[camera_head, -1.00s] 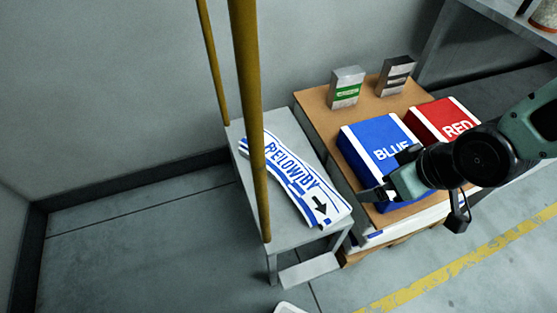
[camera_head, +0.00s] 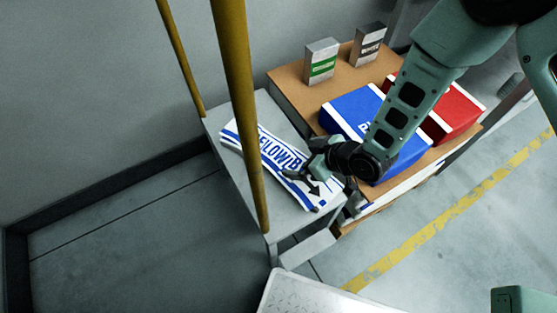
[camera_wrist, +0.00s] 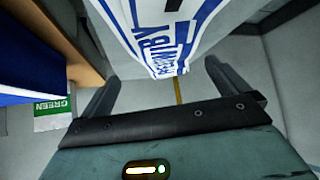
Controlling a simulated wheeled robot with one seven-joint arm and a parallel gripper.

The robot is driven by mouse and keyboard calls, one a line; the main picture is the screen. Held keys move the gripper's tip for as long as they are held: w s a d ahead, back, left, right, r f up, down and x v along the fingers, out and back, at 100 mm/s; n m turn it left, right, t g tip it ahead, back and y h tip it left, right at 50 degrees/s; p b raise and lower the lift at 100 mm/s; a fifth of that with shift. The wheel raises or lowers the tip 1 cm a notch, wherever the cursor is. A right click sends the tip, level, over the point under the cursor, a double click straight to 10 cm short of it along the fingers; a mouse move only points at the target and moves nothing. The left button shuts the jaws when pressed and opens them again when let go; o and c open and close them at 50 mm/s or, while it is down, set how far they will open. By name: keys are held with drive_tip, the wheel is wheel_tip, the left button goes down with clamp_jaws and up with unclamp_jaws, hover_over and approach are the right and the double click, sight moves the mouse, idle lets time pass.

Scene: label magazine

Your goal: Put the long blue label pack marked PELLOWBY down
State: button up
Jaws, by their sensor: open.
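The long white-and-blue label pack marked PELLOWBY (camera_head: 243,140) lies slightly curved along the grey bench (camera_head: 225,118), its arrow end toward the front. A yellow post and my gripper cover parts of it. My gripper (camera_head: 302,168) is open, over the pack near its arrow end. In the wrist view the pack (camera_wrist: 160,40) shows beyond and between the spread fingers, with its lettering upside down. I cannot tell whether a finger touches it.
Yellow posts (camera_head: 236,95) stand in front of and behind the bench. Right of it, a wooden-topped stand (camera_head: 295,80) holds a blue box (camera_head: 345,110), a red box (camera_head: 460,105) and two small grey blocks, one with a green label (camera_head: 322,62). A pale plate (camera_head: 310,290) is in front.

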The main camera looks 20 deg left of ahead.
sight(281, 158)
drive_tip(key=x, duration=0.4)
drive_tip(key=b+x, duration=0.1)
drive_tip(key=x, duration=0.4)
drive_tip(key=shift+s+f, duration=0.15)
drive_tip(key=shift+s, duration=0.05)
drive_tip(key=shift+a, duration=0.1)
drive_tip(key=c, duration=1.3)
